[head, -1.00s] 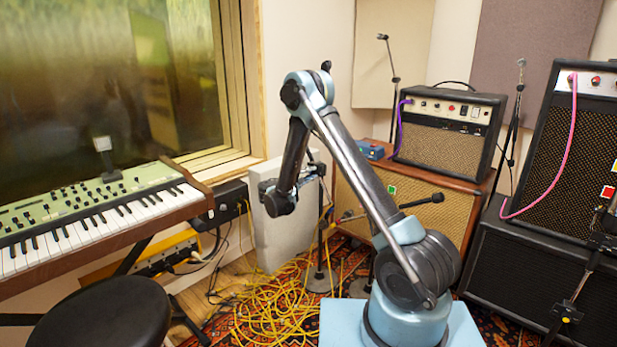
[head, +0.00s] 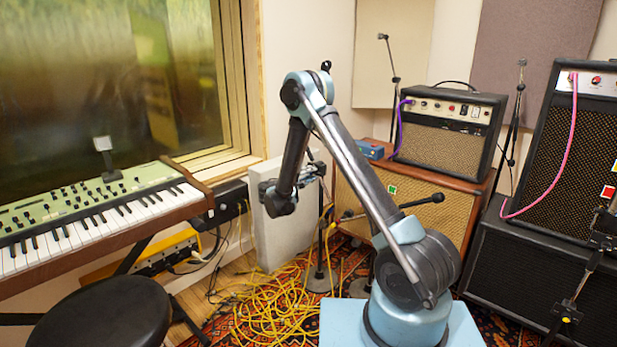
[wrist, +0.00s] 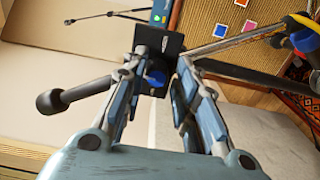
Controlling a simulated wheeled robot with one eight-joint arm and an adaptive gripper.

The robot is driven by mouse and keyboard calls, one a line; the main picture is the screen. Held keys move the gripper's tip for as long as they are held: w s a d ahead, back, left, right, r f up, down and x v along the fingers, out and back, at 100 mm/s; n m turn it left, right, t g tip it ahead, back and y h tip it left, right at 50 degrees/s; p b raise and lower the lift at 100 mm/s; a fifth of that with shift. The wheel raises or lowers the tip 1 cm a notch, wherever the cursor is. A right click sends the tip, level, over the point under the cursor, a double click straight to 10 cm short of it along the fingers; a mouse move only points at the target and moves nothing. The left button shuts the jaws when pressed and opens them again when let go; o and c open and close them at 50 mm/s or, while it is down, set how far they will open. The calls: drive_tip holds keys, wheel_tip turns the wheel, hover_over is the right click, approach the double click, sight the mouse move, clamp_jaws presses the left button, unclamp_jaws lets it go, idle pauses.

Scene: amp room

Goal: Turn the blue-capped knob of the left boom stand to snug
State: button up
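The blue-capped knob (wrist: 155,77) shows in the wrist view beside a black clamp block (wrist: 160,58) on a boom stand. My gripper (wrist: 162,55) is open, with one finger on each side of the knob. A gap shows around the blue cap, and I see no clear contact. In the head view my gripper (head: 318,171) is at the upper part of the left boom stand (head: 320,232), beside a pale panel. The knob is too small or hidden to make out there.
A microphone (wrist: 50,102) sticks out left of my fingers in the wrist view. Another boom microphone (head: 435,198) crosses before the brown cabinet (head: 440,222). Yellow cables (head: 270,310) cover the floor. A keyboard (head: 90,215) and a black stool (head: 105,315) stand left.

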drive_tip(key=shift+o, duration=0.5)
drive_tip(key=v, duration=1.2)
drive_tip(key=shift+w, duration=0.1)
